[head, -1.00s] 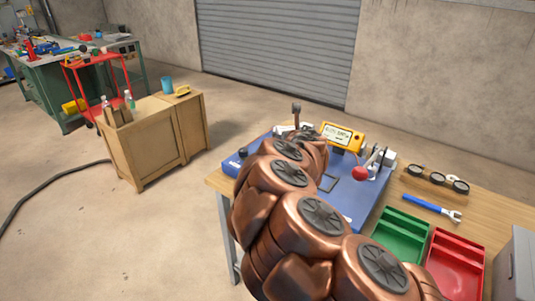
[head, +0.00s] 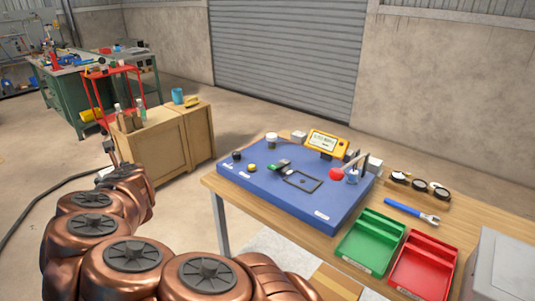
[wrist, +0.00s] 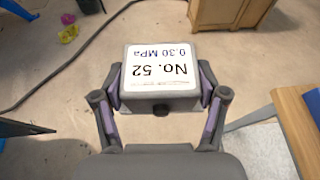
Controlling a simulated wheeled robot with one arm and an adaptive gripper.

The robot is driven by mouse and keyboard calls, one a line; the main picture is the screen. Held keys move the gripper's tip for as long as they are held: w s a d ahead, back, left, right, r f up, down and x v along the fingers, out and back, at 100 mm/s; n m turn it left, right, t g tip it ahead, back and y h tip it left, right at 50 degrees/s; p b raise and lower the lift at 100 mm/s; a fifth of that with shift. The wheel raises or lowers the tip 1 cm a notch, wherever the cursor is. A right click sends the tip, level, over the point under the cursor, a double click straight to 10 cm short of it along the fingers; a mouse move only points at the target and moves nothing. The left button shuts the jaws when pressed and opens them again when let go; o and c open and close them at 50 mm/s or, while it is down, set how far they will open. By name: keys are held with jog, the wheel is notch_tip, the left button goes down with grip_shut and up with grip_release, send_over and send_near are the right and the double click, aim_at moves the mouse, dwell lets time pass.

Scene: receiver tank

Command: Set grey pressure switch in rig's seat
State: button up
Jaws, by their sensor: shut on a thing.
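My gripper (wrist: 160,92) is shut on a grey box-shaped pressure switch (wrist: 160,104), held between its two fingers. The switch's white label reads "No. 52" and "0.30 MPa", upside down in the wrist view, and a small dark stub shows on its near edge. In the wrist view it is over the floor, clear of the bench. In the head view my arm reaches to the left of the bench, and the switch cannot be made out. The blue rig (head: 265,190) lies on the bench. A dark rectangular frame (head: 302,181), seemingly the seat, is on its top and looks empty.
The rig also carries a yellow meter (head: 327,141), a red ball-ended lever (head: 337,174), a yellow button (head: 252,167) and a green-and-black part (head: 279,166). Right of it are a green tray (head: 370,240), red tray (head: 425,262) and blue wrench (head: 410,212). A wooden cabinet (head: 165,145) stands left.

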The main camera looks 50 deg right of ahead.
jog(key=s+d+f+m+g+h, duration=0.15)
jog(key=d+m+h, duration=0.3)
jog(key=d, duration=1.15)
jog(key=m+g+h+b, duration=0.7)
jog(key=m+g+h, duration=0.2)
jog(key=m+g, duration=0.3)
send_over(301, 182)
notch_tip(301, 182, down, 4)
jog(key=shift+m+t, duration=0.35)
jog(key=f+b, duration=0.6)
jog(key=shift+d, duration=0.25)
jog(key=shift+f, duration=0.5)
jog(key=shift+s+a, duration=0.1)
jog(key=shift+a, duration=0.25)
jog(key=shift+f, duration=0.7)
